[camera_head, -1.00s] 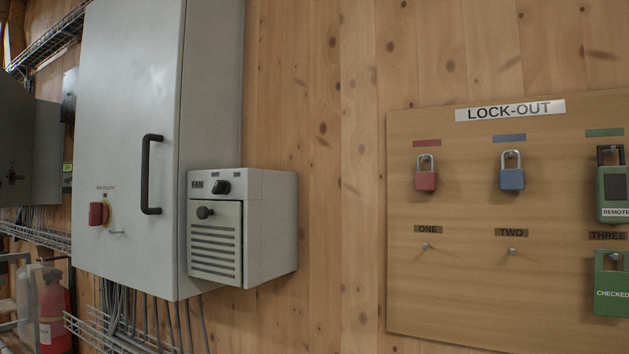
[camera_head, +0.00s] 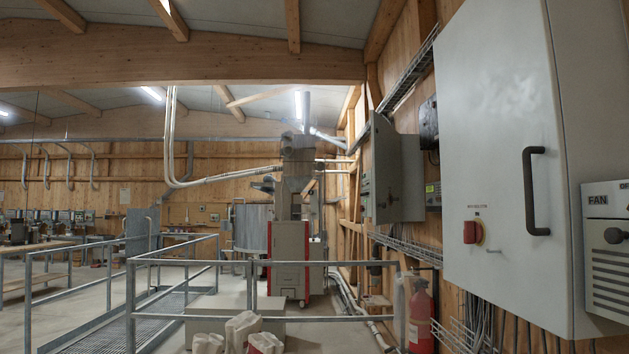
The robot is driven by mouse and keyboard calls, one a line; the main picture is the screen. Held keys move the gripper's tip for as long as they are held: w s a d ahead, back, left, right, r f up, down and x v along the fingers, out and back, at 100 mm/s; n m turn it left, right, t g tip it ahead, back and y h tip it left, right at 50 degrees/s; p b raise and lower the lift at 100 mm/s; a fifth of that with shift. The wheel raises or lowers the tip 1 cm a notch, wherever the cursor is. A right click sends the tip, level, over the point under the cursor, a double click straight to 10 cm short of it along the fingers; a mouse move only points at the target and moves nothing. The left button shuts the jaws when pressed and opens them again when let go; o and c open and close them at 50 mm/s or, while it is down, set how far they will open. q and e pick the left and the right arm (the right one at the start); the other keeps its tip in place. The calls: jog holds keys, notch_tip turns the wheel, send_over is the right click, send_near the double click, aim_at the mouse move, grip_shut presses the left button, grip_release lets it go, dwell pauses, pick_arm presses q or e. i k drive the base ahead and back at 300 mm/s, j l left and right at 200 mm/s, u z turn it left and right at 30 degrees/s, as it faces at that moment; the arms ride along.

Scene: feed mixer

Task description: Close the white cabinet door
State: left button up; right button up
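A large white cabinet (camera_head: 492,130) hangs on the wooden wall at the right. Its front door has a dark vertical handle (camera_head: 531,190) and a red rotary switch (camera_head: 473,232) at the lower left. The door looks flush with the cabinet body; I see no gap. Farther along the same wall is a smaller grey cabinet (camera_head: 383,170), with a panel standing out at an angle toward the left. I cannot tell for sure whether that panel is an open door. Neither of my grippers shows in the head view.
A grey metal railing (camera_head: 132,300) encloses a grated walkway at the lower left. White sacks (camera_head: 243,328) lie near the bottom middle. A red fire extinguisher (camera_head: 421,315) stands below the cabinets. The fan box (camera_head: 607,240) is at the right edge. A tall machine (camera_head: 290,240) stands farther back.

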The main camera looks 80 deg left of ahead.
aim_at(385, 142)
jog(key=j+u, duration=0.15)
jog(key=u, duration=2.1)
jog(key=i+j, duration=0.2)
jog(key=i, duration=0.3)
jog(key=i+j, duration=0.25)
jog(key=i, duration=0.25)
jog(key=i+j, duration=0.2)
jog(key=i, duration=0.3)
jog(key=l+z, duration=0.05)
